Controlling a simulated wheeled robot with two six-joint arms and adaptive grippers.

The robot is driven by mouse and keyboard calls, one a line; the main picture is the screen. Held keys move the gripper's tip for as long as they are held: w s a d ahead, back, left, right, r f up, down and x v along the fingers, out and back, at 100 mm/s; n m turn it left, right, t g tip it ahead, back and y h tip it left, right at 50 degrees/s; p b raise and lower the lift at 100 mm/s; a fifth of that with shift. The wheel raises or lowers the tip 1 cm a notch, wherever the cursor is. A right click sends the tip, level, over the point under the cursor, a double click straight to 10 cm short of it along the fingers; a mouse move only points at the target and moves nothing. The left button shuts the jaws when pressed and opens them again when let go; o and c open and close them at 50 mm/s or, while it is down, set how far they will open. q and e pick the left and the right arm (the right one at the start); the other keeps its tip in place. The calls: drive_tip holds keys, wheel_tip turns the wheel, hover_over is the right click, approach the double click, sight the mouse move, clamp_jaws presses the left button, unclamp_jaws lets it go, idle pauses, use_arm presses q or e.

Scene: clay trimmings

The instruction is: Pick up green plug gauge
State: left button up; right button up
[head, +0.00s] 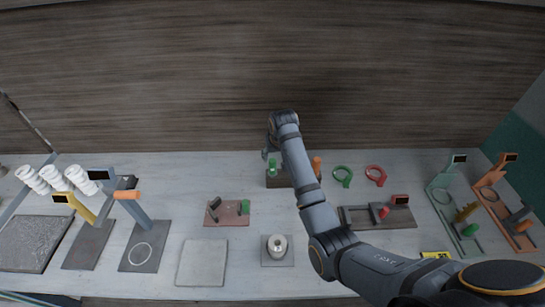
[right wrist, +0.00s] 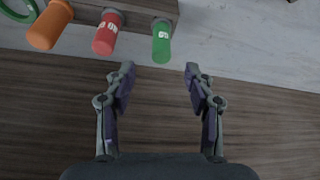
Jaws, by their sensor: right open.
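The green plug gauge (head: 272,166) stands in a dark wooden block (head: 279,182) at the back middle of the bench. In the right wrist view the green plug gauge (right wrist: 161,47) lies just beyond the fingertips, roughly centred between them and not touching either. My right gripper (right wrist: 158,72) is open and empty. In the head view my right gripper (head: 269,150) is small and partly hidden by its own wrist, right by the green gauge. My left gripper is not in view.
In the right wrist view a red plug gauge (right wrist: 105,35) and an orange one (right wrist: 48,25) stand left of the green one in the block. A green ring (head: 342,176) and a red ring (head: 375,175) lie to the right. Several measuring stands occupy both bench ends.

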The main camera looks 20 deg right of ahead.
sight(273, 162)
drive_tip(key=shift+w+a+f+p, duration=0.1)
drive_tip(key=shift+w+f+p, duration=0.05)
drive_tip(key=shift+f+p, duration=0.35)
drive_tip(key=x, duration=0.2)
drive_tip(key=shift+f, duration=0.25)
drive_tip(key=p+x, duration=0.1)
drive_tip(key=x, duration=0.1)
drive_tip(key=shift+w+f, duration=0.25)
drive_tip(key=shift+f, duration=0.05)
drive_tip(key=shift+x, duration=1.2)
drive_tip(key=shift+w+f, duration=0.2)
drive_tip(key=shift+f, duration=0.4)
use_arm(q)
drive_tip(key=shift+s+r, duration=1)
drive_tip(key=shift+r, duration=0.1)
use_arm(e)
drive_tip(key=shift+s, duration=0.1)
clamp_jaws()
